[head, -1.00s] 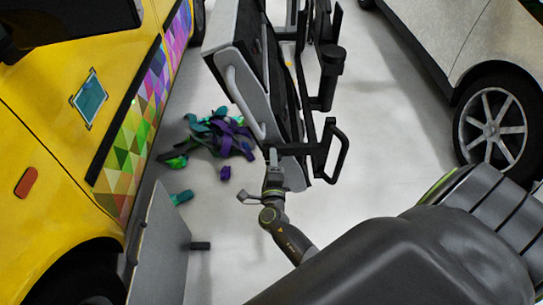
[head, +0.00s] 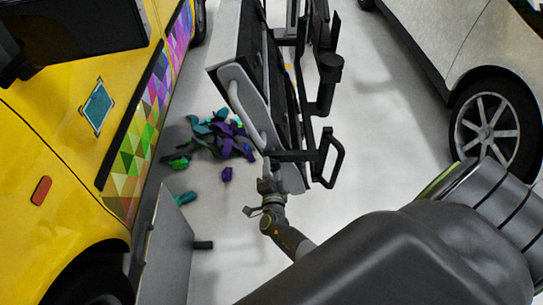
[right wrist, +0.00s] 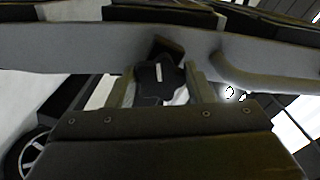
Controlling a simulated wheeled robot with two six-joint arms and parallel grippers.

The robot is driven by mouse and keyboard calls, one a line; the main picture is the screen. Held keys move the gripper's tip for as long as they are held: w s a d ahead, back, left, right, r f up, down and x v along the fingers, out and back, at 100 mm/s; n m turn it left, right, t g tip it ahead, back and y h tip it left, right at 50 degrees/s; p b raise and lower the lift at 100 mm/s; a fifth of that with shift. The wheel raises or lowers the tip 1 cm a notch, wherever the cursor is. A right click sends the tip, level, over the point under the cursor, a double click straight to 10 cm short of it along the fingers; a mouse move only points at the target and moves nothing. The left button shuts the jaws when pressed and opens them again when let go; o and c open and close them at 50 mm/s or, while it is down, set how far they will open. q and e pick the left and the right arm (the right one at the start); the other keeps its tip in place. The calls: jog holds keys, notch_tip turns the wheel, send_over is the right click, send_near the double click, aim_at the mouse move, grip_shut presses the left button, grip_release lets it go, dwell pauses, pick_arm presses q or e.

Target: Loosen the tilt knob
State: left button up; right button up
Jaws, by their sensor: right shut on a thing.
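The tilt knob (right wrist: 160,82) is a dark lobed knob with a white mark, on the edge of a grey panel in the right wrist view. My right gripper (right wrist: 160,90) has one finger on each side of it and is shut on it. In the head view my right gripper (head: 270,172) reaches up to the lower end of the tilted grey panel (head: 235,95), and the knob cannot be made out there. My left gripper is not in view.
Black handles (head: 333,160) and brackets stick out right of the panel. A yellow car (head: 50,150) stands at left and a white car (head: 440,40) at right. Purple and teal scraps (head: 220,135) lie on the floor. A grey board (head: 165,250) stands at lower left.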

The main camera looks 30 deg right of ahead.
dwell(0.5)
jog(key=o, duration=1)
